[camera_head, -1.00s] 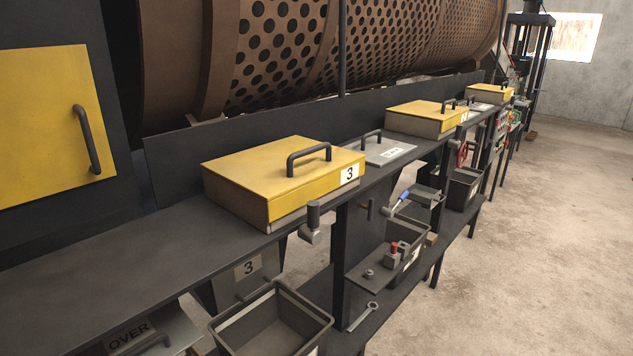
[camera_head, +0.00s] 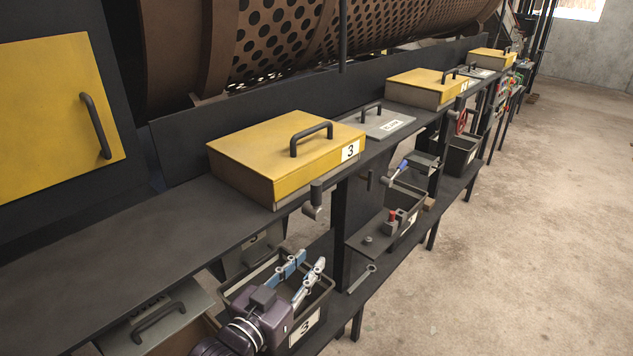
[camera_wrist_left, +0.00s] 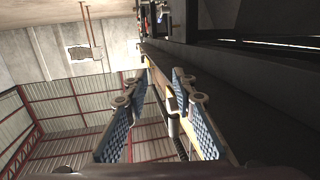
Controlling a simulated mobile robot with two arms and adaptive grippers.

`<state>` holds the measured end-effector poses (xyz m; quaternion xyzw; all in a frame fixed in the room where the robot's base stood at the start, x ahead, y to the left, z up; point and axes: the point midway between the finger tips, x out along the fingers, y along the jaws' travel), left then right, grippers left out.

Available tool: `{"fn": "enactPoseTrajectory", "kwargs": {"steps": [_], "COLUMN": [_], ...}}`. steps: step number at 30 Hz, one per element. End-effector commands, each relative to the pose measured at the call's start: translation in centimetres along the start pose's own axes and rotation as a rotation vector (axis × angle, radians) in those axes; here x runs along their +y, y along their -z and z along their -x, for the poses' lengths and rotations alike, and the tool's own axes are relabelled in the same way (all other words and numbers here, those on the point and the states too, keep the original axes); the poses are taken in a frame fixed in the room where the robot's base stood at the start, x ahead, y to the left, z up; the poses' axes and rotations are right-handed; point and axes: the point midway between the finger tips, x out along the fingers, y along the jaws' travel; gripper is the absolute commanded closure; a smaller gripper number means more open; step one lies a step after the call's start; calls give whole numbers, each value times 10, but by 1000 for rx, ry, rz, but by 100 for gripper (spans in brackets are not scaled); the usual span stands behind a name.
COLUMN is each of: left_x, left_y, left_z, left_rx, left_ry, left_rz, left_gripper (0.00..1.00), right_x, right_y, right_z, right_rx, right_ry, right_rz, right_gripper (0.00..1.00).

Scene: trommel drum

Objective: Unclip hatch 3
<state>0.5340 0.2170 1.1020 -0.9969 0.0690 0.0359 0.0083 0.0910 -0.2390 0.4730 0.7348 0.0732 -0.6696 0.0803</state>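Hatch 3 (camera_head: 270,152) is a yellow box-shaped lid with a black handle (camera_head: 311,138) and a "3" label (camera_head: 350,150). It lies shut on the dark ledge. A dark grey clip (camera_head: 314,199) with a block-like end sits at its front edge. My left gripper (camera_head: 308,262) is below and slightly left of the clip, over the bin marked 3, apart from the clip. Its blue-padded fingers are spread, with nothing held. The left wrist view also shows the fingers (camera_wrist_left: 160,85) apart; a yellowish strip and dark bar beyond are unclear. My right gripper is out of view.
The bin (camera_head: 303,329) marked 3 stands under my left gripper. A shelf (camera_head: 372,240) with a red-topped part and a wrench (camera_head: 362,278) are to the right. A grey lid (camera_head: 382,122) and further yellow hatches line the ledge. The floor at right is clear.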

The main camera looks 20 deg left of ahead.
Motion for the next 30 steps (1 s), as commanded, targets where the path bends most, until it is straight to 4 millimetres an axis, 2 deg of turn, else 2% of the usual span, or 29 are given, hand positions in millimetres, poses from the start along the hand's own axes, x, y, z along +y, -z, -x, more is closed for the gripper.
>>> {"fn": "enactPoseTrajectory", "kwargs": {"steps": [1, 3, 6, 9, 14, 24, 30], "left_x": [-6, -12, -18, -22, -24, -24, -23], "left_y": [24, 55, 87, 106, 121, 146, 152], "left_z": [-6, -8, -6, -3, -6, -50, -67], "left_rx": [96, 216, 345, 423, 468, 469, 467], "left_ry": [-2, -4, -7, -10, -11, -11, -12], "left_rz": [3, 6, 9, 12, 14, 14, 15], "left_gripper": [76, 76, 76, 76, 76, 76, 76], "right_x": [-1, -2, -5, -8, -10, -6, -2], "right_y": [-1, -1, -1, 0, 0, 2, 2], "right_z": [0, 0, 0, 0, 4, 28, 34], "right_rx": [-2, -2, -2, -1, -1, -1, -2], "right_ry": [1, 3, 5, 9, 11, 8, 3], "right_rz": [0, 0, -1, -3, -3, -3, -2], "right_gripper": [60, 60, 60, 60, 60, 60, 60]}}
